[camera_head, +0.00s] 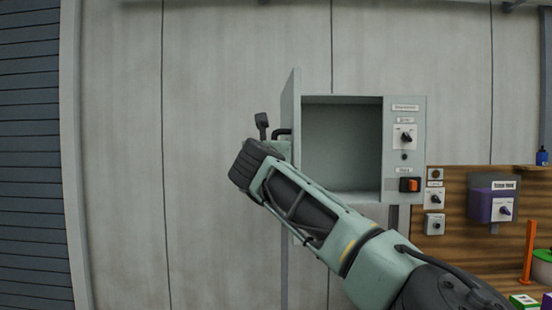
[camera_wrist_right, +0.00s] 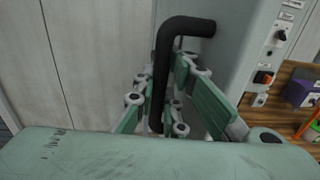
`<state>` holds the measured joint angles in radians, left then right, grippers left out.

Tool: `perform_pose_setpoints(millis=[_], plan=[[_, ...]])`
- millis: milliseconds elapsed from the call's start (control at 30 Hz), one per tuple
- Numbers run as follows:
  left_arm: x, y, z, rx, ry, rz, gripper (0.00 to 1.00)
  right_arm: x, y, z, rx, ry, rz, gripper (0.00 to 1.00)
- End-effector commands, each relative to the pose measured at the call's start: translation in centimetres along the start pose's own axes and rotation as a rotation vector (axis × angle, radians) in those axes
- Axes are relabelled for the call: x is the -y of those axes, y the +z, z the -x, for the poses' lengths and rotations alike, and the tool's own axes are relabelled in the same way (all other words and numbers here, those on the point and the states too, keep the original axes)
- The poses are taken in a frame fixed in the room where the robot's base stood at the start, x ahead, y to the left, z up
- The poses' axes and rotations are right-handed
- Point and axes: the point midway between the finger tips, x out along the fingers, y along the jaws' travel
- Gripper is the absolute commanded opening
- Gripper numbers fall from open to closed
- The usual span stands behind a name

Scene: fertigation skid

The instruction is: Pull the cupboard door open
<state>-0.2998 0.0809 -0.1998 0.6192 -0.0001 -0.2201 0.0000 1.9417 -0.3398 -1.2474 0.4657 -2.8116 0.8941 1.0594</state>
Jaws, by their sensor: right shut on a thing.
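The cupboard door (camera_head: 291,105) is a pale grey-green panel at the left side of the cupboard (camera_head: 404,170). It stands swung outward, and the empty-looking interior (camera_head: 342,145) shows. Its black bent handle (camera_head: 282,132) sticks out to the left of the door. My right gripper (camera_wrist_right: 172,90) is shut on the handle, whose dark bar (camera_wrist_right: 162,80) runs down between the fingers in the right wrist view. In the head view my wrist hides most of the fingers and the door's lower part. My left gripper is not in view.
Labelled switches and an orange-red rocker (camera_head: 412,185) are on the cupboard's right front strip. A wooden board (camera_head: 465,230) with small switch boxes and a purple box (camera_head: 484,205) is farther right. The wall (camera_head: 210,120) left of the door is clear.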

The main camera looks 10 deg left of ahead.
Motion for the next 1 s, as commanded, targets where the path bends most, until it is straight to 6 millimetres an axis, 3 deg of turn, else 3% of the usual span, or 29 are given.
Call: perform_pose_setpoints(millis=[100, 133, 233, 667, 1000], plan=[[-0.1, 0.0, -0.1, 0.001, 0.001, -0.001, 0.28, -0.6, -0.9, 0.1, -0.015, 0.007, 0.000, 0.00], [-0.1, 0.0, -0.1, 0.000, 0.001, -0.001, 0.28, -0.6, -0.9, 0.1, -0.015, 0.007, 0.000, 0.13], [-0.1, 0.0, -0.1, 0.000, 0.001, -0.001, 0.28, -0.5, -0.7, 0.1, -0.012, 0.006, 0.000, 0.20], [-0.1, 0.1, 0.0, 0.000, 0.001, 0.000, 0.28, -0.2, -0.2, 0.3, -0.004, 0.005, -0.001, 0.20], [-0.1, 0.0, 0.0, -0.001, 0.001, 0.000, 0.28, -0.2, -0.1, 3.2, -0.002, 0.006, 0.001, 0.20]])
